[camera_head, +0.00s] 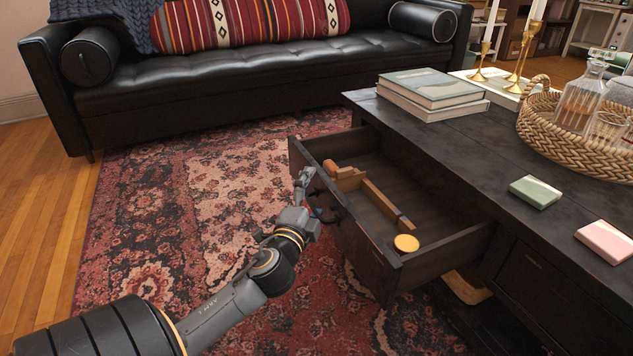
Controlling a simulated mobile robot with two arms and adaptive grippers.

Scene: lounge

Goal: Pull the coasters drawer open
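The dark wooden drawer (434,264) stands pulled out of the coffee table (447,132) toward the left. Inside it lie a wooden mallet-like piece (375,198) and a round yellow disc (406,243), which may be a coaster. My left gripper (311,186) is at the outside of the drawer's front panel, by its dark handle. Whether its fingers are closed on the handle is too small and partly hidden to tell. My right gripper does not show.
On the table are stacked books (432,88), brass candlesticks (517,60), a woven tray (545,135) with a glass decanter, a green block (535,191) and a pink block (606,241). A black sofa (240,80) stands behind. The patterned rug (190,220) is clear on the left.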

